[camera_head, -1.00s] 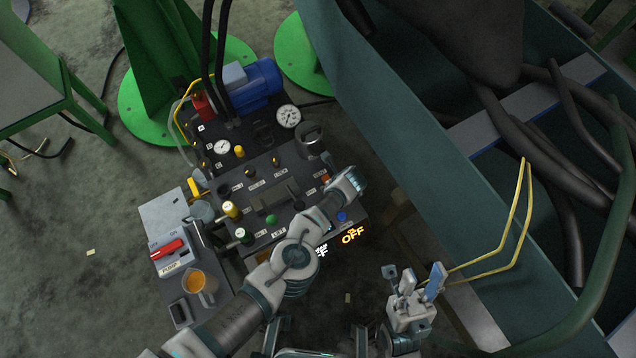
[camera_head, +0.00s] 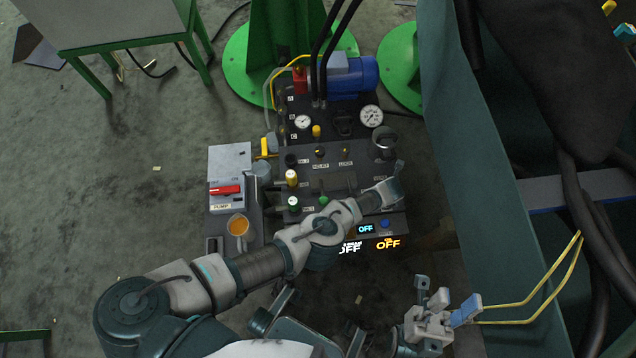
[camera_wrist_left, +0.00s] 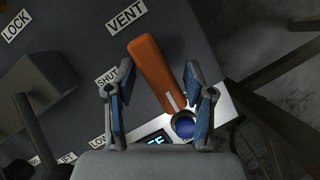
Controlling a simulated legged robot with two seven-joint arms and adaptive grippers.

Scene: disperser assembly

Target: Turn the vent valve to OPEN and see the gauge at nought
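The vent valve's orange lever (camera_wrist_left: 152,70) lies slanted between my left gripper's fingers in the left wrist view, near the VENT and SHUT labels. My left gripper (camera_wrist_left: 160,97) is open around it, with a gap on both sides. In the head view this gripper (camera_head: 397,178) is over the right edge of the black panel (camera_head: 335,165) and hides the lever. A larger white gauge (camera_head: 371,116) and a smaller one (camera_head: 303,122) stand at the panel's back; their needles are too small to read. My right gripper (camera_head: 452,306) is open, low and right of the panel.
A blue motor (camera_head: 352,78) stands behind the panel. A red pump switch (camera_head: 225,190) and an orange-filled cup (camera_head: 238,226) are at left. A blue button (camera_wrist_left: 184,125) sits close to my left fingers. A thin yellow wire loop (camera_head: 560,285) lies near my right gripper.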

